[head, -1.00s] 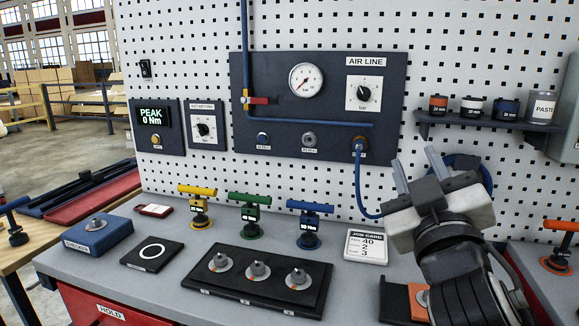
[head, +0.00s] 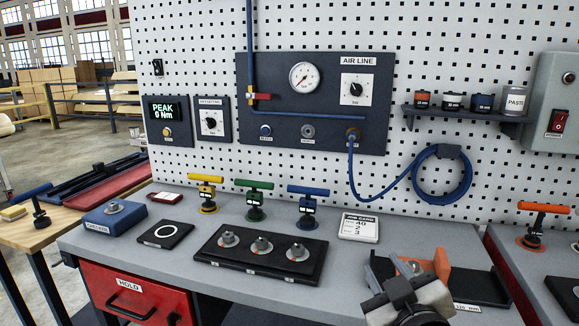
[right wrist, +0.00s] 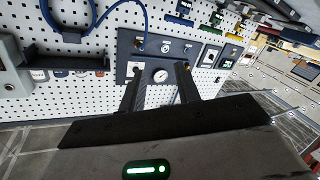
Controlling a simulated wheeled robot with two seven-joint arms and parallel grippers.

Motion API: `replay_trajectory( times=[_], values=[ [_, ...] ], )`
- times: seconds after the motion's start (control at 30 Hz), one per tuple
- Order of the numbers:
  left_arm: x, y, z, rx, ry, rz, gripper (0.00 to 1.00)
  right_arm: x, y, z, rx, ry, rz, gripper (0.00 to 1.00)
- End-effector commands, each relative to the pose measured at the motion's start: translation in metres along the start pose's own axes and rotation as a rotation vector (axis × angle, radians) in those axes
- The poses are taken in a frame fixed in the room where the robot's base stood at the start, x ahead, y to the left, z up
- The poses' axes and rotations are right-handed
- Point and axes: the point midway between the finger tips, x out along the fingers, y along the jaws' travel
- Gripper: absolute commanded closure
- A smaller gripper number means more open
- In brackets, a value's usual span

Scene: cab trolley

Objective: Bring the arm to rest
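My right gripper (head: 392,270) is at the bottom right of the head view, low over the front of the grey bench (head: 372,262). It partly covers an orange block (head: 440,264) at the bench's right part; I cannot tell whether they touch. In the right wrist view the two fingers of the gripper (right wrist: 158,78) stand apart with nothing between them, and the pegboard panel shows behind. My left gripper is not in view.
The job card (head: 359,227), a black tray with three knobs (head: 230,265) and yellow, green and blue T-handle tools stand on the bench. A blue hose (head: 392,190) hangs from the air line panel (head: 245,80). A shelf of small jars (head: 425,111) is at right.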

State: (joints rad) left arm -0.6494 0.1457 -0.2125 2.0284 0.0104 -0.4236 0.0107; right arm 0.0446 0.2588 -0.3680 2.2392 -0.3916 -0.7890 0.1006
Motion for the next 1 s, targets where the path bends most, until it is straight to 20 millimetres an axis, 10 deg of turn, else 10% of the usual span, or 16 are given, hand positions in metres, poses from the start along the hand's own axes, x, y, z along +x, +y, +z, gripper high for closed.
replay_trajectory(
  times=[0.4,0.6,1.0],
  values=[
    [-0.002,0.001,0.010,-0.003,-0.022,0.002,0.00,-0.121,-0.129,0.217,0.331,-0.432,-0.293,0.67],
    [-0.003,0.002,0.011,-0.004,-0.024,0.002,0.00,-0.167,-0.148,0.254,0.416,-0.525,-0.314,0.67],
    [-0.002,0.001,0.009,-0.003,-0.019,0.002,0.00,-0.172,-0.150,0.257,0.426,-0.536,-0.316,0.67]
  ],
)
